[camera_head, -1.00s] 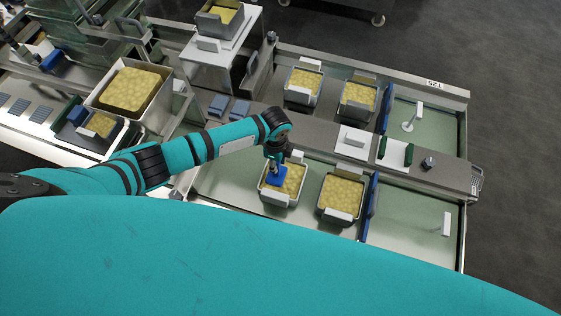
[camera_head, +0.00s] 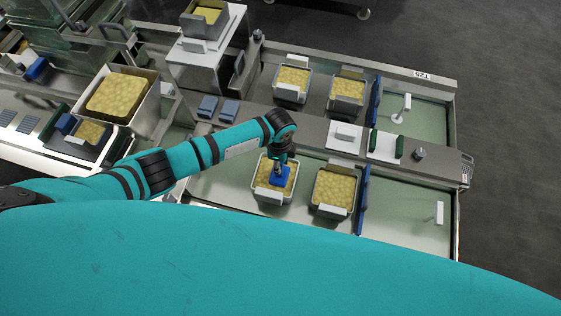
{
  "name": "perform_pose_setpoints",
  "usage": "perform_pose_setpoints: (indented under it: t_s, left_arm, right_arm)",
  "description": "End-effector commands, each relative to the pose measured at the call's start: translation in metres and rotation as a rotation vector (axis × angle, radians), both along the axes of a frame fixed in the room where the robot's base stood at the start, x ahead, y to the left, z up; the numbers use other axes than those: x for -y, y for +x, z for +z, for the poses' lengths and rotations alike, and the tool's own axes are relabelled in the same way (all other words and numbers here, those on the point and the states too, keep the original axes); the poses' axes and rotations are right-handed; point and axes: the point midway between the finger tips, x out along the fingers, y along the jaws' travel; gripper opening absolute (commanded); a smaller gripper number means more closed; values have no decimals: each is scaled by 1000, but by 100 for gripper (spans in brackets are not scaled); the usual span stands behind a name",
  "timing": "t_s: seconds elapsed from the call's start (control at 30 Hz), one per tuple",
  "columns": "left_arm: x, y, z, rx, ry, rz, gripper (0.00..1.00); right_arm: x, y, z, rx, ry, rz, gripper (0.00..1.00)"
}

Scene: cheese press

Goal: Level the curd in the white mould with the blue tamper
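The white mould (camera_head: 271,196) stands on the near green tray, filled with yellow lumpy curd (camera_head: 263,176). The blue tamper (camera_head: 280,177) is inside the mould's outline, over the right-hand part of the curd. I cannot tell whether its plate touches the curd. My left gripper (camera_head: 281,160) is above the mould, shut on the tamper's upright handle; the fingers are small and partly hidden by the wrist. My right gripper is not in view.
Another filled mould (camera_head: 334,190) stands close on the right, beside a blue divider (camera_head: 362,200). Two more filled moulds (camera_head: 292,82) (camera_head: 347,92) stand on the far tray. A large curd bin (camera_head: 150,110) is at left. The near tray's right part (camera_head: 405,215) is mostly clear.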

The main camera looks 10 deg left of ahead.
Motion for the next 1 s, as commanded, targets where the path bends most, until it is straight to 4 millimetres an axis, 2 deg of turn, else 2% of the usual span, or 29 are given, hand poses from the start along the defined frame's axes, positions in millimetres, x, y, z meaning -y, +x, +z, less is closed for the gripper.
perform_pose_setpoints:
  t_s: [0.53,0.67,1.0]
  left_arm:
    - [-36,1,-1,0,0,1,0]
    - [-33,1,-2,0,-1,0,0]
    - [-11,0,-3,-1,-3,-1,0]
  right_arm:
    - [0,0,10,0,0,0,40]
    - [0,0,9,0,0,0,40]
    - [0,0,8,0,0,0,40]
